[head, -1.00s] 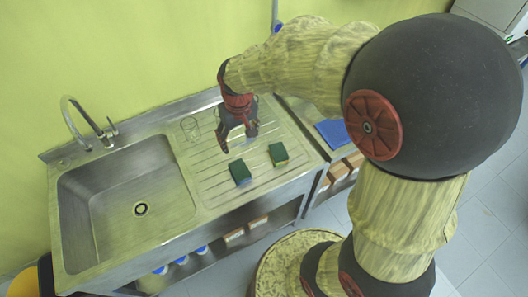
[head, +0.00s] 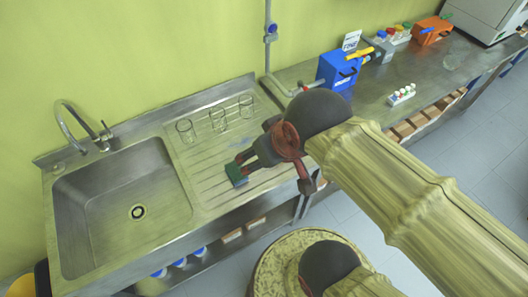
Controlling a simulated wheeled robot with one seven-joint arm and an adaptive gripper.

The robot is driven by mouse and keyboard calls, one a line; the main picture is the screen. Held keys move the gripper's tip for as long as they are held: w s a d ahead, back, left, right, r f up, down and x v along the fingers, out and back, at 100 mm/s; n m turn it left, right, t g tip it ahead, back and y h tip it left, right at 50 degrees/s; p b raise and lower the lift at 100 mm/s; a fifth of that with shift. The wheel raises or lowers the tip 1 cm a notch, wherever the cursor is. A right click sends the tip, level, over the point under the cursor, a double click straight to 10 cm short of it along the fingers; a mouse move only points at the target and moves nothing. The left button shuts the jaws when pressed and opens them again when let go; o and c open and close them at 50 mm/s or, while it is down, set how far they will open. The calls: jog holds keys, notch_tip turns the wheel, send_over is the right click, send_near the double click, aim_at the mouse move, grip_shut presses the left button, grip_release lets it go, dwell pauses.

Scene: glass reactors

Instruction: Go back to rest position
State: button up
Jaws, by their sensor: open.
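My gripper (head: 270,170) is open in the head view and appears empty, over the right part of the ribbed drainboard. My forearm reaches to it from the lower right. A green sponge (head: 236,174) lies on the drainboard, just left of the gripper and partly covered by it in the picture. I cannot tell whether they touch. The second sponge is hidden behind my arm. Three clear glass beakers stand behind the sponge: left (head: 185,131), middle (head: 218,121) and right (head: 246,106).
A steel sink basin (head: 125,215) with a curved faucet (head: 75,125) is at the left. On the bench at right are a blue box (head: 340,70), a small rack of coloured-cap vials (head: 402,94) and an orange container (head: 431,30). A pipe (head: 268,50) runs up the wall.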

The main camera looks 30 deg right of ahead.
notch_tip(320, 180, down, 12)
jog(key=b, duration=1.1)
jog(key=shift+r+b, duration=0.15)
jog(key=shift+b, duration=0.25)
